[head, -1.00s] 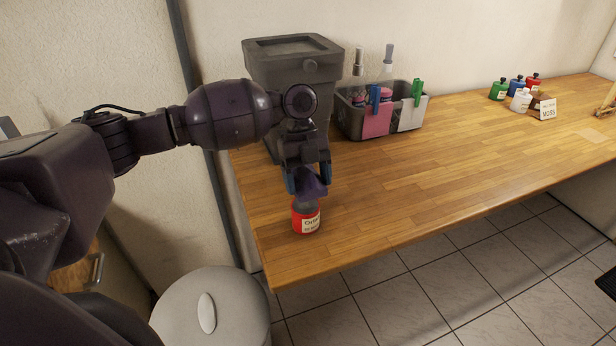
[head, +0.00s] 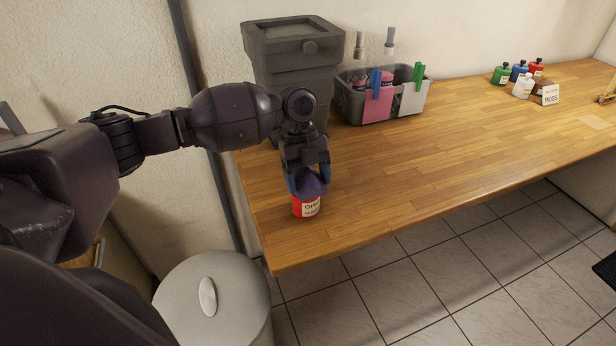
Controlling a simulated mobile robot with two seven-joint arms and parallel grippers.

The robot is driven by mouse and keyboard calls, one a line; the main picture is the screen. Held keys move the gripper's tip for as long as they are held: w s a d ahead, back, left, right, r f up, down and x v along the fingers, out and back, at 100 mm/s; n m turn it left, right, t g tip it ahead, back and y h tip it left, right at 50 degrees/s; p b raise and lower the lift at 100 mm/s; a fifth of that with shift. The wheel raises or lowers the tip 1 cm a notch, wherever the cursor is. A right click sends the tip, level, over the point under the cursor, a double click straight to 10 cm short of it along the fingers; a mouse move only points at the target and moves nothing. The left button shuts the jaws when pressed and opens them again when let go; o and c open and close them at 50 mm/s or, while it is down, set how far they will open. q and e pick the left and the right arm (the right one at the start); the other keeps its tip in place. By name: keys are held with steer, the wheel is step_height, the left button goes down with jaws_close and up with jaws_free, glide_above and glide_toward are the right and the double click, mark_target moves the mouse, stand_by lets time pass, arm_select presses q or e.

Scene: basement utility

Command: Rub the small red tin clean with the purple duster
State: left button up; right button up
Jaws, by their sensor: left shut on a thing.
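The small red tin (head: 305,208) stands upright near the front left end of the wooden worktop, with a pale label on its side. My left gripper (head: 308,182) points down right above it, shut on the purple duster (head: 312,187). The duster covers the top of the tin and looks to be against it, though the exact contact is hidden by the fingers. My right gripper is out of view.
A dark grey bin-like container (head: 292,60) stands behind my gripper. A grey caddy (head: 380,107) with bottles and cloths is to its right. Several small coloured bottles (head: 520,78) and a sign (head: 550,95) stand far right. The worktop (head: 430,150) between is clear. A round-lidded bin (head: 215,300) stands below.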

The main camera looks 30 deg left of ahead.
arm_select(q)
steer(key=shift+f, duration=0.75)
stand_by(0.9)
steer(key=shift+s+f, duration=0.1)
steer(key=shift+f, duration=0.05)
stand_by(1.4)
steer(key=shift+d, duration=0.1)
steer(key=shift+s+d+p, duration=0.2)
steer(key=shift+d+p, duration=0.3)
steer(key=shift+p, duration=0.3)
steer(key=shift+w+a, duration=0.25)
steer(key=shift+a, duration=0.35)
steer(key=shift+w+a, duration=0.2)
steer(key=shift+a, duration=0.4)
steer(key=shift+s+d, duration=0.2)
steer(key=shift+d, duration=0.4)
steer(key=shift+s+d, duration=0.15)
steer(key=shift+d, duration=0.4)
steer(key=shift+a, duration=0.1)
steer(key=shift+w+a, duration=0.2)
steer(key=shift+a, duration=0.3)
steer(key=shift+w+a, duration=0.15)
steer(key=shift+a, duration=0.35)
